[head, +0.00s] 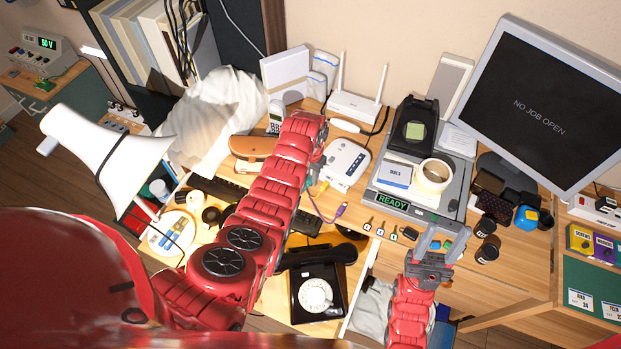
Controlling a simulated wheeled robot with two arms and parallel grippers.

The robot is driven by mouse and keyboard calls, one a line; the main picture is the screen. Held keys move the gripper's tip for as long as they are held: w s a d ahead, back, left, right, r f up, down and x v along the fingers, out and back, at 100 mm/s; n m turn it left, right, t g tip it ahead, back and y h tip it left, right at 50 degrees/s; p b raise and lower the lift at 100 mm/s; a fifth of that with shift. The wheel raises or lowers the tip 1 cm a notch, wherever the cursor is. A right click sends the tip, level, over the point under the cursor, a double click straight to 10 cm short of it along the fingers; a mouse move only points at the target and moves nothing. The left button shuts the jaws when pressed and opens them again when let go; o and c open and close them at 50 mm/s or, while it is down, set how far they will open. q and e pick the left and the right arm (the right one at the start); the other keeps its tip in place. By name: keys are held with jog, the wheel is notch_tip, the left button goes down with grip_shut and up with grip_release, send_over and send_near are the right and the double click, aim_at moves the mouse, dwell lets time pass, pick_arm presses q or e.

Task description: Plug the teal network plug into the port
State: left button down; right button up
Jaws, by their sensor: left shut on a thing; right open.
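My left arm reaches in from the left, and its gripper (318,160) is beside the left side of a white network box (346,163). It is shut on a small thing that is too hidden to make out. I cannot pick out the teal network plug or the port openings with certainty. A yellow plug (323,186) lies just below the gripper, near the box's front. A purple cable with its plug (341,210) lies in front of the box. My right gripper (438,243) is open and empty, low at the right, in front of the grey device.
A grey device with a READY display (392,202) carries a tape roll (433,176) and a labelled box. A white router (356,106) stands behind the white box. A black dial phone (318,290) stands at the front. A monitor (546,104) is at the right.

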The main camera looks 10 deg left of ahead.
pick_arm(q)
jog(key=shift+w+d+b, duration=0.2)
jog(key=shift+w+b, duration=0.2)
jog(key=shift+b, duration=0.15)
jog(key=c, duration=0.7)
grip_release()
jog(key=shift+r, duration=0.1)
jog(key=shift+w+r, duration=0.1)
jog(key=shift+r, duration=0.1)
notch_tip(320, 180, up, 5)
jog(key=shift+f+b, duration=0.1)
jog(key=shift+b, duration=0.9)
notch_tip(320, 180, up, 3)
jog(key=shift+f+p, duration=0.1)
jog(key=shift+p, duration=0.25)
notch_tip(320, 180, up, 9)
jog(key=p, duration=0.7)
